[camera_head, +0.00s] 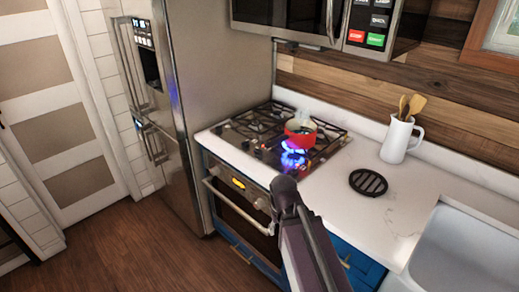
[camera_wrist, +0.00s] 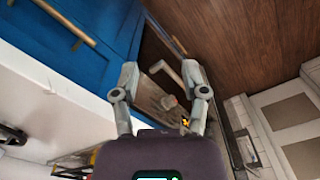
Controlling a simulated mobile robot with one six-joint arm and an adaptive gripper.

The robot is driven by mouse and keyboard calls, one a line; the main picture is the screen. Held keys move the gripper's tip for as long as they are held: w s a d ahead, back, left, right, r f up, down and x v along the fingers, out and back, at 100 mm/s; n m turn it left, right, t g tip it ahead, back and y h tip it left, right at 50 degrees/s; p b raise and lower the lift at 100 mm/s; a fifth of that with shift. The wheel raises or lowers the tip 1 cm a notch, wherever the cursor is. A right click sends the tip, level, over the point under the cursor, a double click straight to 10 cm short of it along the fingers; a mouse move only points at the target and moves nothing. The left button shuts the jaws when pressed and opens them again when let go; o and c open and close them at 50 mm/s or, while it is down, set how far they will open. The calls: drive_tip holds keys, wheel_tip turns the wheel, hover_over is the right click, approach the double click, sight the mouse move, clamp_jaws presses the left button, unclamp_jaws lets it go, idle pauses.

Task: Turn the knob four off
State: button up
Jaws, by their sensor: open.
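The stove's front panel (camera_head: 225,173) has an orange display and a round metal knob (camera_head: 262,203) toward its right end. A blue flame (camera_head: 292,160) burns on the front right of the cooktop, by a red pot (camera_head: 300,131). My gripper (camera_head: 285,184) is at the panel's right end and hides part of it. In the wrist view my gripper (camera_wrist: 160,72) is open, its two fingers apart and nothing held. A round knob (camera_wrist: 169,102) shows between the fingers, with the oven handle (camera_wrist: 165,72) beyond it. I cannot read any knob numbers or settings.
The oven handle (camera_head: 237,207) runs below the panel. A dark round trivet (camera_head: 368,183) and a white pitcher with wooden utensils (camera_head: 396,141) stand on the counter right of the stove. A steel fridge (camera_head: 185,110) is close on the left. The wooden floor (camera_head: 150,250) in front is clear.

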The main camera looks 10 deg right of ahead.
drive_tip(key=shift+o, duration=0.8)
drive_tip(key=shift+s+d, duration=0.1)
drive_tip(key=shift+d, duration=0.05)
drive_tip(key=o, duration=0.4)
drive_tip(key=shift+c, duration=0.2)
wheel_tip(320, 180, up, 14)
drive_tip(key=m+p, duration=1.2)
drive_tip(key=p, duration=0.2)
hover_over(258, 149)
drive_tip(key=shift+d+f, duration=0.1)
drive_tip(key=shift+f, duration=0.15)
wheel_tip(258, 149, down, 13)
drive_tip(key=b, duration=1.4)
drive_tip(key=shift+f, duration=0.2)
